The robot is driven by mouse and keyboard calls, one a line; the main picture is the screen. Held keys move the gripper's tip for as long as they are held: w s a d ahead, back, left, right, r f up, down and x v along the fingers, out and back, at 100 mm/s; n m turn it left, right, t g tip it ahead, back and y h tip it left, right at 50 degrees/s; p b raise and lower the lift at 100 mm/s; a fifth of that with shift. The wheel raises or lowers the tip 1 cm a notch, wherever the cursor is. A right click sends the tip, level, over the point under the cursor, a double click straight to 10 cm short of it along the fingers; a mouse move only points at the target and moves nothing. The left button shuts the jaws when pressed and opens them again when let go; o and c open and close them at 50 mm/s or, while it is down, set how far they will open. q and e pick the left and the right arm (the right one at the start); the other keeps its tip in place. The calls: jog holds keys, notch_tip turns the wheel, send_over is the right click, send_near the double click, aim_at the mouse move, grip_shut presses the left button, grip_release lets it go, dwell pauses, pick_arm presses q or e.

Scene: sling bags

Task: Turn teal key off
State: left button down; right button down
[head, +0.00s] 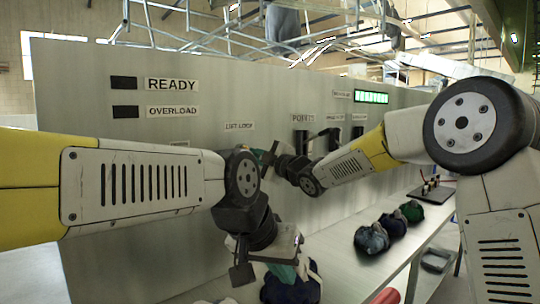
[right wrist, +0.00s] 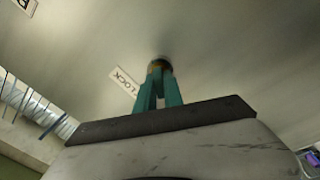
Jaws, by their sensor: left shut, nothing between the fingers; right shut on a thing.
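My right gripper (right wrist: 160,82) reaches the grey panel, its teal fingers closed at a small round lock (right wrist: 159,63) beside a label ending in "LOCK". It is shut on the key there. The key is almost wholly hidden between the fingertips, so its colour and angle cannot be told. In the head view, my right gripper (head: 264,156) is at the panel below the "LIFT LOCK" label (head: 239,126), partly hidden by my arms. My left gripper (head: 291,271) is low in front of the panel, pointing down, shut and empty above a dark blue bag (head: 290,288).
The panel (head: 75,200) carries dark "READY" and "OVERLOAD" indicators (head: 125,83) and a lit green display (head: 371,97). Several bags, one of them green (head: 411,211), lie on a long bench (head: 340,272) at right. A small rack (head: 432,190) stands at its far end.

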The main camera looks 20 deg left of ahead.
jog(key=shift+n, duration=1.4)
jog(key=shift+n, duration=1.1)
jog(key=c, duration=0.7)
grip_release()
jog(key=shift+v, duration=3.5)
